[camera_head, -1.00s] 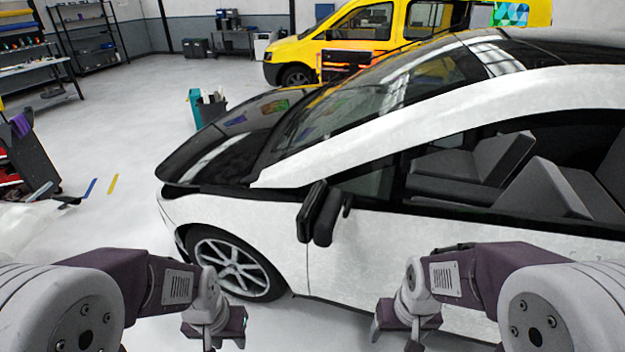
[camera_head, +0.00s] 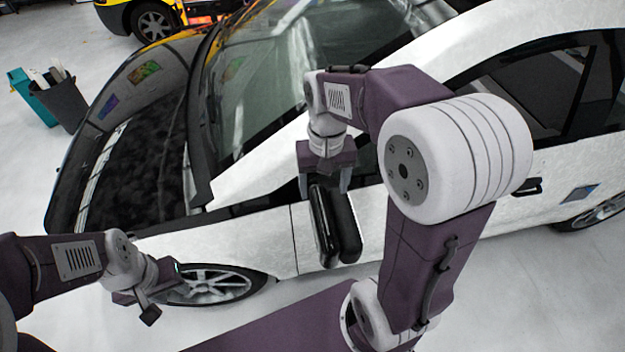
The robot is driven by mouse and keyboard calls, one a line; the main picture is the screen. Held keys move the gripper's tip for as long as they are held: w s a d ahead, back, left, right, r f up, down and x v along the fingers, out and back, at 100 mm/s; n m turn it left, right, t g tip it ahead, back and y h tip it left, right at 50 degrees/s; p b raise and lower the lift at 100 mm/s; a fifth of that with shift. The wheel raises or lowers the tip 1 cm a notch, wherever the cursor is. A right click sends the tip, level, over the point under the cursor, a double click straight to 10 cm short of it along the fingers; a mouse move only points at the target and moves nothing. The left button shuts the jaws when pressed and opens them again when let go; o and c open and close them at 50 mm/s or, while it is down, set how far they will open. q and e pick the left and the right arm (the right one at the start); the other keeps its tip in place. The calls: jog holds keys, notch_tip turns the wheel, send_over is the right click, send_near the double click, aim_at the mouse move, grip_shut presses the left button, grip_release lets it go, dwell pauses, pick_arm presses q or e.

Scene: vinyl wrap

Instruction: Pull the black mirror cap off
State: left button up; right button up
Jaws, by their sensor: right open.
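The black mirror cap (camera_head: 324,229) is the dark shell on the side mirror, which sticks out from the white car (camera_head: 266,240) beside the front of its door. The mirror housing (camera_head: 346,225) sits against the cap on its right. My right gripper (camera_head: 325,186) is open just above the mirror, pointing down, with one finger on each side of its top. I cannot tell whether the fingers touch it. My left gripper (camera_head: 155,308) is low at the left, in front of the front wheel and apart from the mirror. Its jaw opening is unclear.
The car's front wheel (camera_head: 210,285) is behind my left gripper. The black hood (camera_head: 140,160) and windshield (camera_head: 255,100) lie beyond the mirror. A teal and dark bin (camera_head: 62,104) stands at the far left. A yellow vehicle (camera_head: 115,14) is at the back. Open floor lies left.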

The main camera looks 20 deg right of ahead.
aim_at(323, 210)
jog(key=f, duration=0.1)
jog(key=s+d+f, duration=0.1)
jog(key=f, duration=0.1)
jog(key=shift+s, duration=0.2)
jog(key=f, duration=0.1)
jog(key=w+f, duration=0.1)
jog(key=f, duration=0.1)
jog(key=w+a+f, duration=0.1)
jog(key=shift+w+a+f+p, duration=0.1)
jog(key=shift+w+f+p, duration=0.15)
jog(key=shift+f+p, duration=0.15)
jog(key=shift+f, duration=0.35)
jog(key=shift+s+d, duration=0.35)
jog(key=shift+s, duration=0.35)
jog(key=shift+w+a+f, duration=0.1)
jog(key=shift+w+a, duration=0.15)
jog(key=shift+w, duration=0.1)
jog(key=c, duration=1.3)
jog(key=o, duration=0.6)
jog(key=shift+c, duration=0.2)
jog(key=c, duration=0.5)
jog(key=shift+s+d, duration=0.15)
grip_shut()
pick_arm(q)
jog(key=shift+d+r, duration=0.15)
jog(key=shift+r, duration=0.25)
